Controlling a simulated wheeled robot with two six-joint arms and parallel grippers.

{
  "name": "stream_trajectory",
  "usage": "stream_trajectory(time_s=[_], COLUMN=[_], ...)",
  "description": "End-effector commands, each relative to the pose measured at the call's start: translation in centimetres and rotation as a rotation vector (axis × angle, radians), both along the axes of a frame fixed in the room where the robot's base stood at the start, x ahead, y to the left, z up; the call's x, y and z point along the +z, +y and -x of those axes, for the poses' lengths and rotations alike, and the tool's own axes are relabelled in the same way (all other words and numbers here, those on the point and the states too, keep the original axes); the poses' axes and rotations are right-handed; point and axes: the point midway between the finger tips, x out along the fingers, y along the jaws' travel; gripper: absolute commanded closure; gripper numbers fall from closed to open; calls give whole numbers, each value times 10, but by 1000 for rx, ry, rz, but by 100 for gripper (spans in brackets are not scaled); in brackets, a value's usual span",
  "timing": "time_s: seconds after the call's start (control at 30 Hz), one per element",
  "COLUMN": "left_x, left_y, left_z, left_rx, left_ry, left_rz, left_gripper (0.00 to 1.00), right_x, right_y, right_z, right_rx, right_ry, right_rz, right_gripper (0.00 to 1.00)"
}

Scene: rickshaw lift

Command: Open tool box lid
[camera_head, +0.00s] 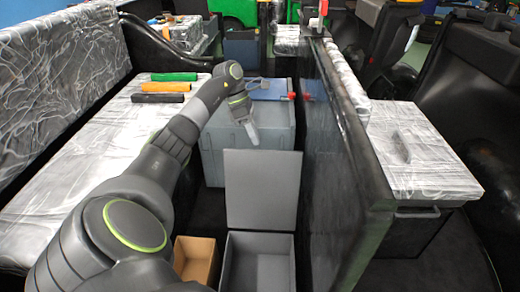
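A grey tool box (232,262) stands low at the bottom centre, its inside showing from above. Its flat grey lid (262,185) stands raised behind the opening, close to upright. My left gripper (257,112) is above and behind the lid's top edge, in front of a larger grey box. Its fingers are spread apart with nothing between them, and it appears clear of the lid. My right gripper is not in view.
The larger grey box (280,125) has a blue top and red latches. An open brown box (195,258) sits left of the tool box. A tall black partition (335,165) stands close on the right. A padded bench (100,135) with coloured rolls (174,77) is left.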

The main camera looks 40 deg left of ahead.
Motion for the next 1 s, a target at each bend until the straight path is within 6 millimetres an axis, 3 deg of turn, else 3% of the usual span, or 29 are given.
stream_trajectory(time_s=[0.1, 0.3, 0.67, 0.83, 1.0], left_x=[-21, -40, -45, -44, -44], left_y=[-10, -19, -22, -22, -22], left_z=[-1, -3, -4, -4, -4], left_rx=[0, 0, 0, 0, 0], left_ry=[2, 0, -1, -1, -1], left_rz=[1, 0, -1, -1, -1], left_gripper=[78, 78, 78, 98, 100], right_x=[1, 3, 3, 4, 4], right_y=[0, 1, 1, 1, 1], right_z=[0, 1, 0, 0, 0], right_rx=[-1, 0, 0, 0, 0], right_ry=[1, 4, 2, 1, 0], right_rz=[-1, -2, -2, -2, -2], right_gripper=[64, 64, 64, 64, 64])
